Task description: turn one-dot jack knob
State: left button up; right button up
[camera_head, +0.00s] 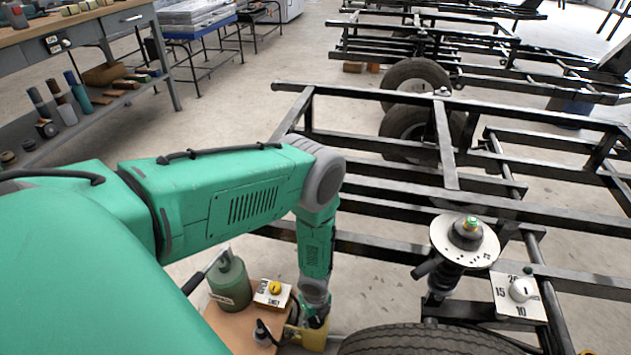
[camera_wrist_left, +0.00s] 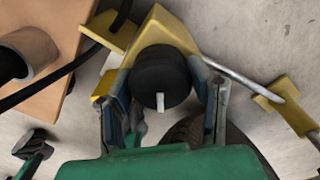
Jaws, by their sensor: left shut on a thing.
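The jack is a yellow body (camera_head: 313,340) on the floor at the bottom middle of the head view. In the left wrist view, its black round knob (camera_wrist_left: 162,78) has a white pointer mark on the side facing the camera. My left gripper (camera_head: 316,318) reaches down over the jack. In the wrist view its two fingers stand on either side of the knob, and it is shut on the knob. The head view hides the knob behind the gripper. I cannot make out any dot marking. My right gripper is not in view.
A brown board (camera_head: 235,325) beside the jack carries a green canister (camera_head: 230,282) and a plate with a yellow knob (camera_head: 274,288). A tyre (camera_head: 430,343) lies to the right. Black frame rails (camera_head: 400,208), a spring unit (camera_head: 464,242) and a white dial (camera_head: 521,290) stand further right.

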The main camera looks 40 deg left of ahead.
pick_arm(q)
jog(key=m, duration=0.4)
jog(key=shift+w+a, duration=0.2)
jog(key=shift+a, duration=0.15)
jog(key=shift+w+r+m, duration=0.1)
jog(key=shift+w+m, duration=0.1)
jog(key=shift+m, duration=1.9)
jog(key=o, duration=0.9)
jog(key=shift+o, duration=1.3)
jog(key=shift+s+d, duration=0.1)
jog(key=shift+d, duration=0.05)
jog(key=shift+s+d, duration=0.1)
